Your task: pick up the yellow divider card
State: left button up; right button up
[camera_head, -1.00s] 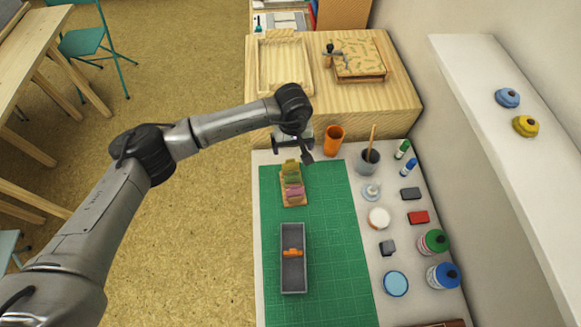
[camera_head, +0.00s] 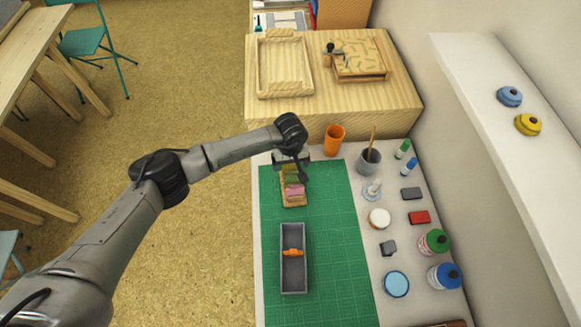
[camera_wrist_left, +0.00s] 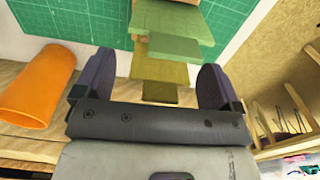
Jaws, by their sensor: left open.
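The divider cards stand in a row in a small wooden holder (camera_head: 293,201) at the far end of the green mat. A pink card (camera_head: 294,190) is nearest the front, with green ones behind it. An olive-yellow card (camera_wrist_left: 160,72) shows at the back of the row in the left wrist view. My left gripper (camera_head: 290,172) is above the back of the row and hides much of it in the head view. In the left wrist view its open fingers (camera_wrist_left: 157,80) stand on either side of the olive-yellow card, with nothing visibly gripped. My right gripper is not in view.
A grey tray (camera_head: 293,288) with an orange piece (camera_head: 292,252) lies on the green mat (camera_head: 335,250). An orange cup (camera_head: 334,138) stands close to the left gripper. A grey brush pot (camera_head: 368,161) and several jars line the right side. The mat's right part is clear.

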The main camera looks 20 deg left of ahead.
pick_arm(q)
jog(key=shift+f, duration=0.15)
jog(key=shift+c, duration=0.3)
jog(key=c, duration=0.9)
